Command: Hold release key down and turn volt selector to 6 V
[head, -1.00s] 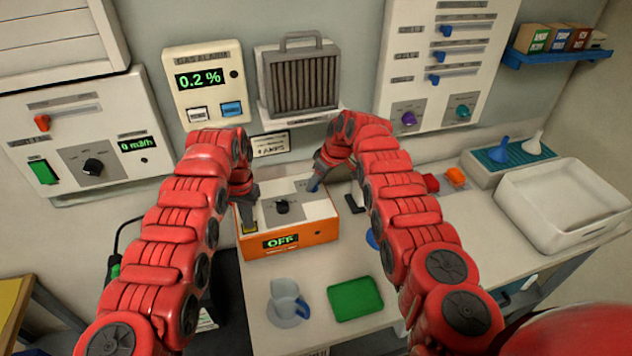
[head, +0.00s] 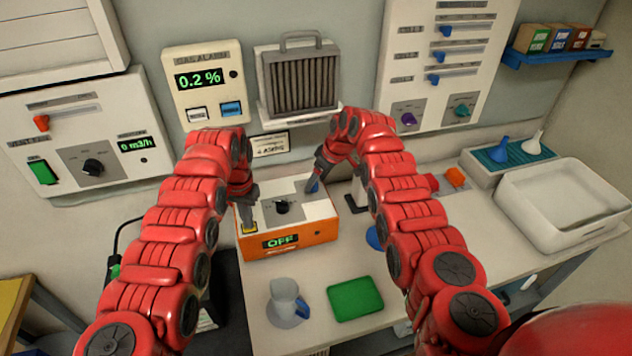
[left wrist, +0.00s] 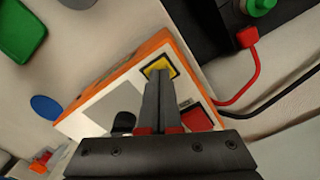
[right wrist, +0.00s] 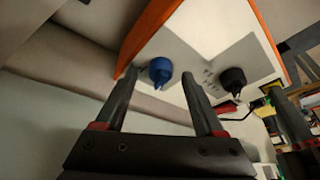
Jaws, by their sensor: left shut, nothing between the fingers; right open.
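An orange-sided charger box (head: 290,238) with a pale top stands on the bench, its display reading OFF. A yellow key (head: 249,228) sits at its front left corner; it also shows in the left wrist view (left wrist: 158,66). My left gripper (head: 249,220) is shut and empty, its tips at the yellow key, apparently touching it. Whether the key is pressed cannot be told. A black knob (head: 282,207) is mid-top. A blue knob (right wrist: 160,70) is at the right. My right gripper (right wrist: 157,78) is open, with the blue knob between or just beyond its fingertips. The selector's lettering is unreadable.
A clear jug (head: 285,298) and a green tray (head: 355,299) lie in front of the charger. A white basin (head: 560,205) stands at the right. A gas alarm (head: 203,82) and control panels hang on the wall behind.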

